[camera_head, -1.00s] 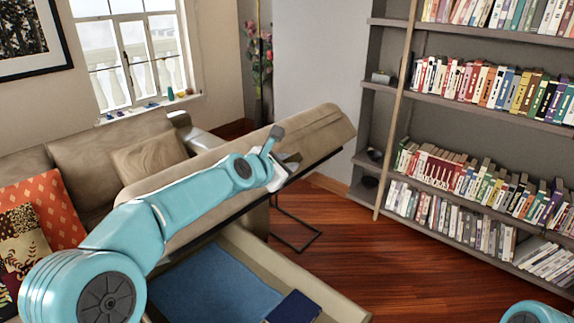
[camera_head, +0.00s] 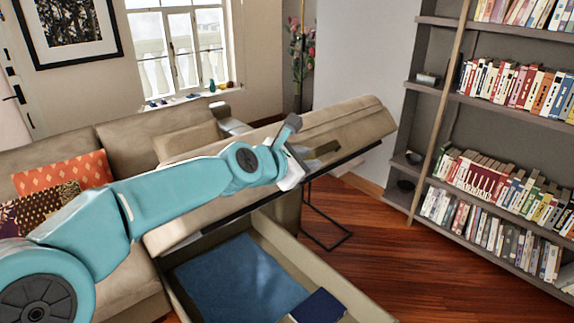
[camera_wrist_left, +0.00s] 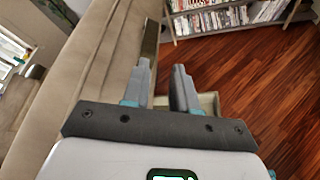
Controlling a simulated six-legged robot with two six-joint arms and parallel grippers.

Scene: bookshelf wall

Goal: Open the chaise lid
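The chaise lid (camera_head: 352,122) is a long beige cushioned panel. It is raised and tilted above the open storage box (camera_head: 345,283), with its dark underside edge showing. My left gripper (camera_head: 296,172) is at the lid's near edge, beside a small olive strip (camera_head: 322,150) there. In the left wrist view the lid (camera_wrist_left: 88,80) runs along the left, and the two fingers of my left gripper (camera_wrist_left: 165,78) stand apart with floor visible between them. The olive strip (camera_wrist_left: 151,40) shows just beyond the left finger; whether they touch is unclear. My right gripper is not in view.
The box holds a blue lining (camera_head: 240,278) and a dark blue book (camera_head: 318,306). The sofa (camera_head: 130,150) is behind my left arm. A bookshelf (camera_head: 425,100) stands at right. Wooden floor (camera_head: 400,260) lies clear between the box and the shelf.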

